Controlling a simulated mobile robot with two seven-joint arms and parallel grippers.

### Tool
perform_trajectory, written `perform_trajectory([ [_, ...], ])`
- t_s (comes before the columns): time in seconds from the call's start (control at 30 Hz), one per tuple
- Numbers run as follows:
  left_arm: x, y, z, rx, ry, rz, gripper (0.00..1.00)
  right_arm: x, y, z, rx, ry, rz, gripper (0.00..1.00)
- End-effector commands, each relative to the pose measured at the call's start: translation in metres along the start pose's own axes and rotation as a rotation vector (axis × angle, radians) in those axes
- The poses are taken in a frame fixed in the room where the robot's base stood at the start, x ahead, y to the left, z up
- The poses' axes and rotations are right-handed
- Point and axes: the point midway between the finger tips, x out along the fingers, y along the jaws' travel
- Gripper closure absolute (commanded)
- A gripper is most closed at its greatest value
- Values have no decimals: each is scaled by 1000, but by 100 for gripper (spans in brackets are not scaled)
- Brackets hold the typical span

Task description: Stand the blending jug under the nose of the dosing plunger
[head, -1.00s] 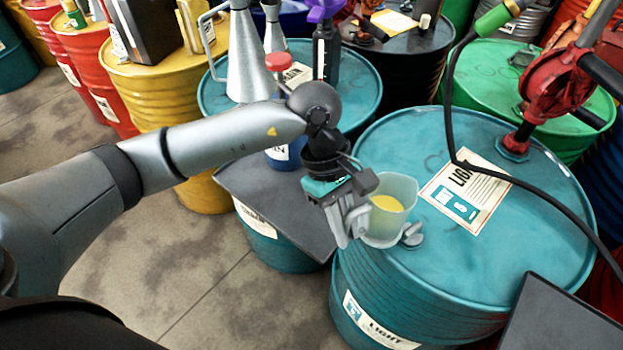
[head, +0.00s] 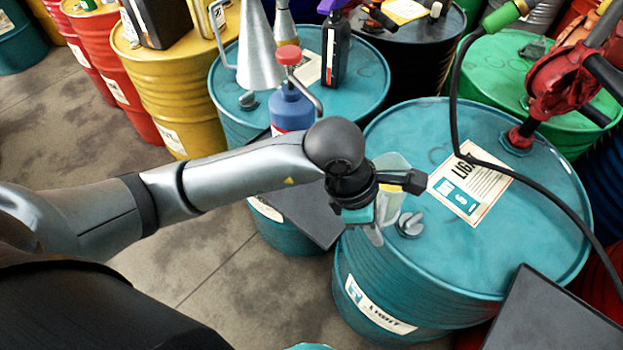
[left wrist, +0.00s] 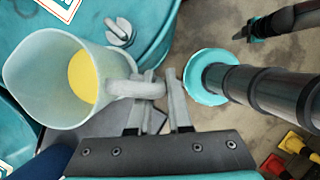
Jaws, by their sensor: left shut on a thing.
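The blending jug (head: 393,207) is translucent with yellow oil in it. In the head view my left arm partly hides it. My left gripper (head: 376,228) is shut on its handle, and the left wrist view shows the jug (left wrist: 45,75) roughly upright beside the fingers (left wrist: 160,92). The jug is near the left rim of the front teal drum; its clearance is hard to tell. The dosing plunger (head: 291,108), a blue bottle with a red knob and a grey curved nose, stands left of and behind my wrist. A dark gripper, apparently my right (left wrist: 245,33), shows small in the left wrist view.
The front teal drum (head: 480,255) carries a grey bung (head: 410,225) and a label. A dark flat plate (head: 300,205) lies below the plunger. A metal funnel (head: 260,55) and a black bottle (head: 335,50) stand behind it. A black hose (head: 453,110) hangs over the drum.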

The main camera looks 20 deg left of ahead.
Motion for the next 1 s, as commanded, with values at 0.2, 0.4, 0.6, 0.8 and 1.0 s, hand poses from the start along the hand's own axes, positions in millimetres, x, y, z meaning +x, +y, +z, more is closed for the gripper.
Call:
perform_trajectory([
  [0.2,-21,35,-47,-5,5,4,100,-10,-1,-2,0,1,-2,100],
  [0.4,-38,64,-88,-4,4,3,100,-18,-3,-3,1,2,-4,100],
  [0.6,-48,84,-113,1,1,1,100,-21,-3,-4,0,3,-4,100],
  [0.8,-44,87,-121,2,-2,-1,100,-22,-3,-4,0,3,-4,100],
  [1.0,-20,87,-131,1,-2,-1,100,-24,-3,-4,0,3,-4,100],
])
